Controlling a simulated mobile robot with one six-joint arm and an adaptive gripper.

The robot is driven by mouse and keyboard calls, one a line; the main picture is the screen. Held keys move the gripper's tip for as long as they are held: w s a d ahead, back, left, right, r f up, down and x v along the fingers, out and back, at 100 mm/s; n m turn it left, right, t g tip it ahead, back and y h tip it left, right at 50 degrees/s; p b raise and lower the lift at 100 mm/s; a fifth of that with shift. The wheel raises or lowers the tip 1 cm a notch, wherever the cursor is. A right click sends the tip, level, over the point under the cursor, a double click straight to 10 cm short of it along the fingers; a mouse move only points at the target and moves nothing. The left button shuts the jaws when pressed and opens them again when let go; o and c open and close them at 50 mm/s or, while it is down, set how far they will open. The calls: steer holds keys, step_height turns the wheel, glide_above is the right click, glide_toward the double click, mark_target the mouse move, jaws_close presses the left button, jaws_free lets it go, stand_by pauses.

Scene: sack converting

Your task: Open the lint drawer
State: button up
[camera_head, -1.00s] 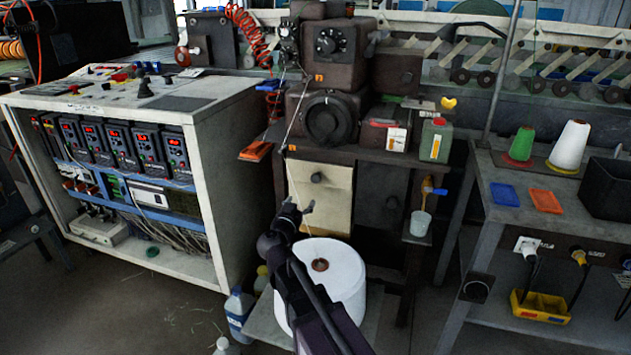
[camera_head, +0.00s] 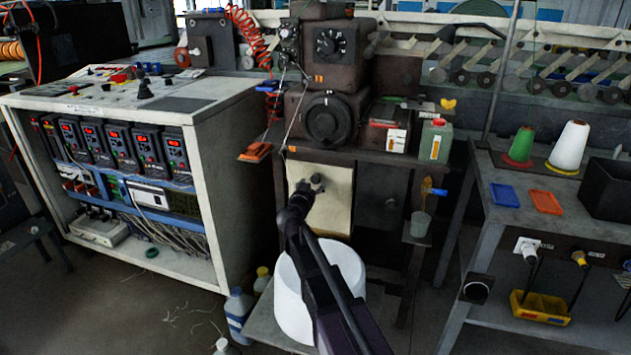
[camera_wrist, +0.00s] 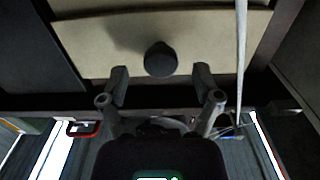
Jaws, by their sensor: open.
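The lint drawer (camera_head: 331,211) has a cream front below the sewing machine head, and it looks shut. Its dark round knob (camera_wrist: 160,59) shows in the wrist view, just beyond and between my fingertips. My gripper (camera_head: 307,186) is in front of the drawer's upper half, at about knob height in the head view, and it hides most of the knob there. In the wrist view my gripper (camera_wrist: 160,77) has its two fingers spread apart, with nothing between them but the view of the knob. I cannot tell whether a finger touches the drawer front.
A thread (camera_wrist: 241,60) hangs in front of the drawer, right of my fingers. A dark panel (camera_head: 382,195) is right of the drawer; a control cabinet (camera_head: 215,150) stands left.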

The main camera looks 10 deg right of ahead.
steer(key=shift+x, duration=1.4)
jaws_close()
